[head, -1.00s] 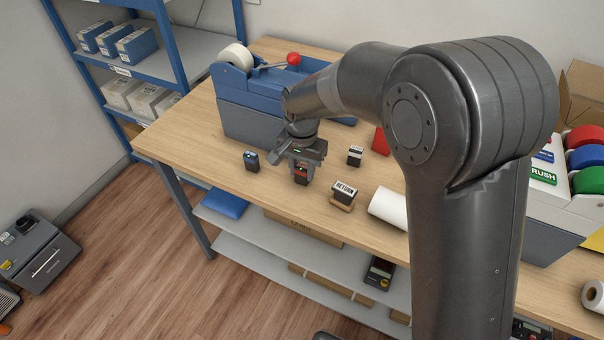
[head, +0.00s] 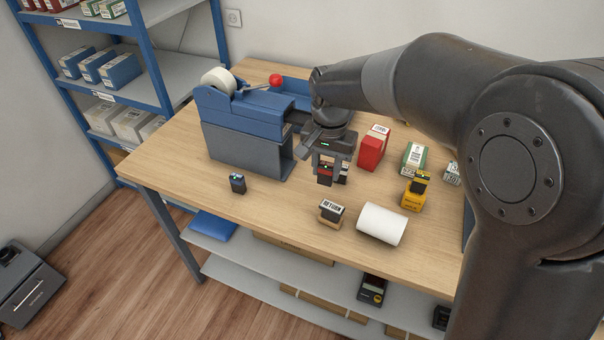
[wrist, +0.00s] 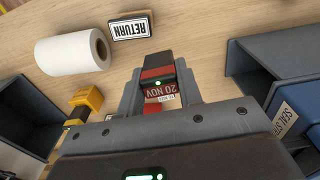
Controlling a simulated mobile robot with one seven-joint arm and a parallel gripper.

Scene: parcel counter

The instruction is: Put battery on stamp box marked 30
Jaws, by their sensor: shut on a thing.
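My gripper (head: 326,182) is shut on a dark battery (head: 324,174) with a red band, above the counter. In the wrist view the battery (wrist: 158,72) shows a green light between the fingers. A black block (head: 422,181) with a green light sits on the yellow one. I cannot read a 30 on any of them. A "20 NOV" label (wrist: 160,92) shows just past the held battery.
A RETURN stamp (head: 331,212) and a white paper roll (head: 381,224) stand near the front edge. A blue and grey tape dispenser (head: 245,148) is at left, with a small dark block (head: 237,183) before it. Bare counter (head: 185,160) lies at far left.

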